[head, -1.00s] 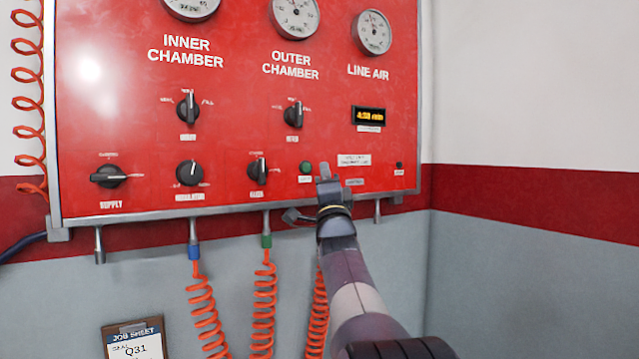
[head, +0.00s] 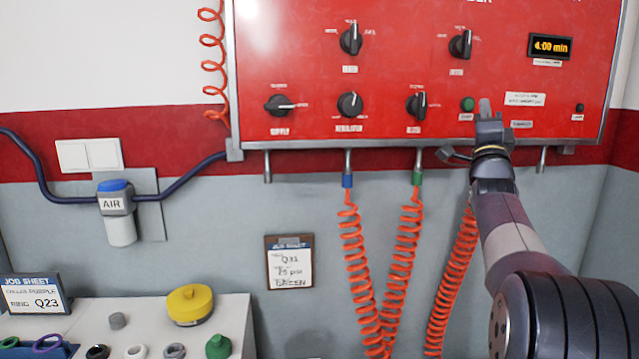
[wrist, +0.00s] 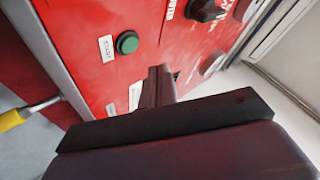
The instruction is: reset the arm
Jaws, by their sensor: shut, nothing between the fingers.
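My gripper (head: 486,112) is in front of the lower right part of the red control panel (head: 310,75), beside the green start button (head: 467,104). Its fingers are together with nothing between them. In the wrist view the closed fingers (wrist: 158,84) point toward the panel, with the green button (wrist: 127,43) to their left and apart from them. My arm reaches up to the panel from the lower right of the head view.
The panel carries several black knobs and a timer display (head: 550,46) reading 4:00 min. Orange coiled hoses (head: 398,270) hang below it.

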